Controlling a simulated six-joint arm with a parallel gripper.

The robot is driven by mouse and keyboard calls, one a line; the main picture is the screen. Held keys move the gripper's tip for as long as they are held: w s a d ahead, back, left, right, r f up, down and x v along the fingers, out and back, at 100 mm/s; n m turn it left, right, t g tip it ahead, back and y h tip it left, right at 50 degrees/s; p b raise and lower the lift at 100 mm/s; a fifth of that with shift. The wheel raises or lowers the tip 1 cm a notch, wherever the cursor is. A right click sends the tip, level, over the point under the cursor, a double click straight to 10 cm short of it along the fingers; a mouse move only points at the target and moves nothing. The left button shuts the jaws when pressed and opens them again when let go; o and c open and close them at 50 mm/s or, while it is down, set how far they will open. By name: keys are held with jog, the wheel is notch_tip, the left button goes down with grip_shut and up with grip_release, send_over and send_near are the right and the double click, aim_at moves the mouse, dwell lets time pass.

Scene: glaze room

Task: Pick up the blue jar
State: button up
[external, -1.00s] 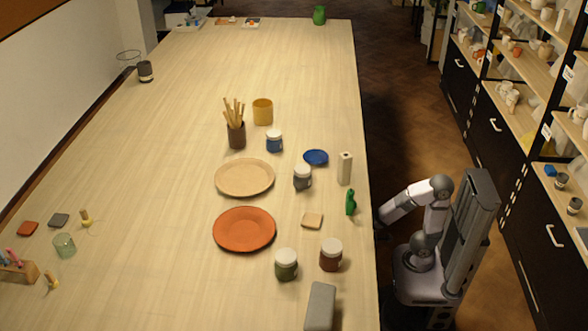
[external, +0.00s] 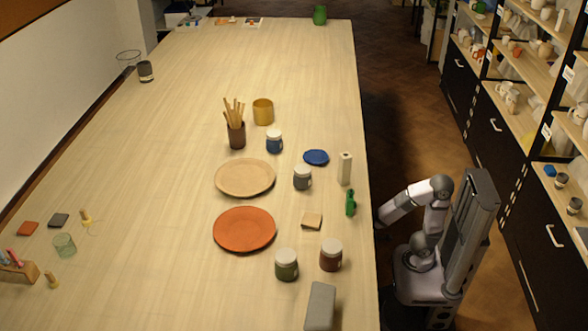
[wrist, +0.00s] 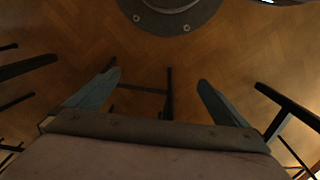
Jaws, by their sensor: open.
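The blue jar (external: 274,142) has a white lid and stands upright on the table, right of the brown cup of wooden tools (external: 237,135) and below the yellow cup (external: 263,111). My gripper shows in the wrist view (wrist: 158,85) with its two fingers spread apart and nothing between them. It points down at the wooden floor. In the external view my arm is beside the table's right edge, well away from the jar, and the gripper itself is mostly hidden there. The jar does not show in the wrist view.
A cream plate (external: 245,191) and an orange plate (external: 244,243) lie nearby. The table's far half is mostly clear.

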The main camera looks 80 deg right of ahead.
jog(key=c, duration=0.9)
